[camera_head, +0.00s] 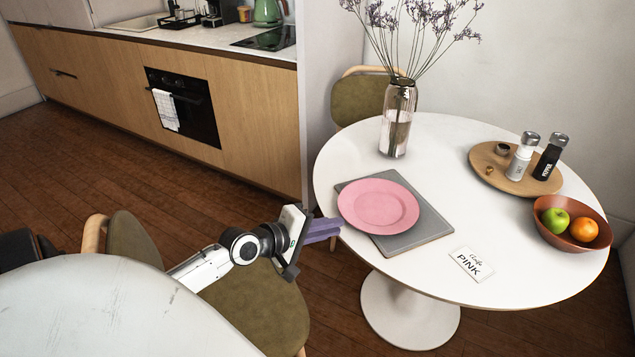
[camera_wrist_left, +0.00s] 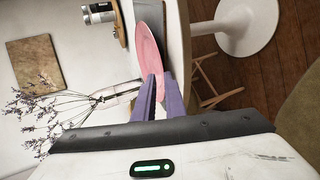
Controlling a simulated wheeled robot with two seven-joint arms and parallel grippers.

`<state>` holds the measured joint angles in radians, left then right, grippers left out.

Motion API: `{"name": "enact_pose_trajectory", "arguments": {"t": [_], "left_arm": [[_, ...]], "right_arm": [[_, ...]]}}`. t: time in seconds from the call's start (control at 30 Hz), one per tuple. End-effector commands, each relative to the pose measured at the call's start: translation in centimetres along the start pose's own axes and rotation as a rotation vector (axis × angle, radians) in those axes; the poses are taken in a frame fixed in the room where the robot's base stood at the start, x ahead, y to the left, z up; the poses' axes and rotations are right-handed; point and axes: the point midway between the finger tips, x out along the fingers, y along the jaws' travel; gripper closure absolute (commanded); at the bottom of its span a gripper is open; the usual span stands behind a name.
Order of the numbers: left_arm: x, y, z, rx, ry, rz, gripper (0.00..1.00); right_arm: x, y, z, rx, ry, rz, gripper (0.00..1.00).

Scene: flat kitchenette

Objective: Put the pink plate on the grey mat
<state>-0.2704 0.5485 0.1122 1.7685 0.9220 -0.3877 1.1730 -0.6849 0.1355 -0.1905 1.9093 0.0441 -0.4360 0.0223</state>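The pink plate (camera_head: 378,205) lies flat on the grey mat (camera_head: 425,232) on the round white table, towards the mat's far-left side, its left rim near the mat's left edge. In the left wrist view the plate (camera_wrist_left: 150,45) shows obliquely, just beyond the fingertips. My left gripper (camera_head: 338,229) is beside the plate's near-left rim, at the table's edge. Its two purple fingers (camera_wrist_left: 159,76) have a small gap between them; the rim appears near that gap, and I cannot tell whether they touch it. My right gripper is not in view.
A card reading PINK (camera_head: 471,264) lies right of the mat. A glass vase (camera_head: 398,120) stands behind it. A wooden tray (camera_head: 484,158) with shakers and a fruit bowl (camera_head: 560,239) stand at right. A green chair (camera_head: 262,305) is below my left arm.

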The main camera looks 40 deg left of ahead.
Motion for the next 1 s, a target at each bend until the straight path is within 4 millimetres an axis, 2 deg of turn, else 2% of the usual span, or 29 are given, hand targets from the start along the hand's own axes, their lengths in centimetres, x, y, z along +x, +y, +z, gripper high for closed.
{"name": "enact_pose_trajectory", "arguments": {"t": [0.03,0.13,0.37,0.47,0.57,0.6,0.7,0.73,0.8,0.9,1.0], "left_arm": [[-1.1,-0.1,0.0,0.000,-0.001,-0.003,0.89],[-2.7,-0.1,0.0,0.001,0.000,-0.003,0.89],[-4.7,-0.2,0.1,0.006,-0.001,-0.004,0.89],[-5.0,-2.4,1.6,0.093,-0.009,-0.039,0.89],[-5.4,-7.5,5.3,0.327,-0.041,-0.119,0.89],[-5.7,-9.9,7.4,0.453,-0.066,-0.155,0.89],[-7.1,-15.2,13.0,0.792,-0.152,-0.226,0.89],[-7.5,-16.4,14.6,0.890,-0.181,-0.238,0.89],[-8.5,-18.7,18.0,1.099,-0.244,-0.254,0.89],[-9.7,-20.6,21.7,1.329,-0.317,-0.254,0.89],[-10.4,-21.4,23.7,1.463,-0.358,-0.248,0.89]], "right_arm": [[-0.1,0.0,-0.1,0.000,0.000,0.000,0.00],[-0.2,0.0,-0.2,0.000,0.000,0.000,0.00],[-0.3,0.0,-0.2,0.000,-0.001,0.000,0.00],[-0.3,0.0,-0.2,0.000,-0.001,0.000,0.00],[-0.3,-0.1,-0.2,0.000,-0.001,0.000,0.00],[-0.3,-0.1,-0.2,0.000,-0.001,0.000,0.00],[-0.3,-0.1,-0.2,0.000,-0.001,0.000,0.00],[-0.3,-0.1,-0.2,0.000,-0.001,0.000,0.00],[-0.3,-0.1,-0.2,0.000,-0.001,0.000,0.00],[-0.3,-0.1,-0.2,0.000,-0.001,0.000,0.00],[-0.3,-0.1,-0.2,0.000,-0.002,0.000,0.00]]}}
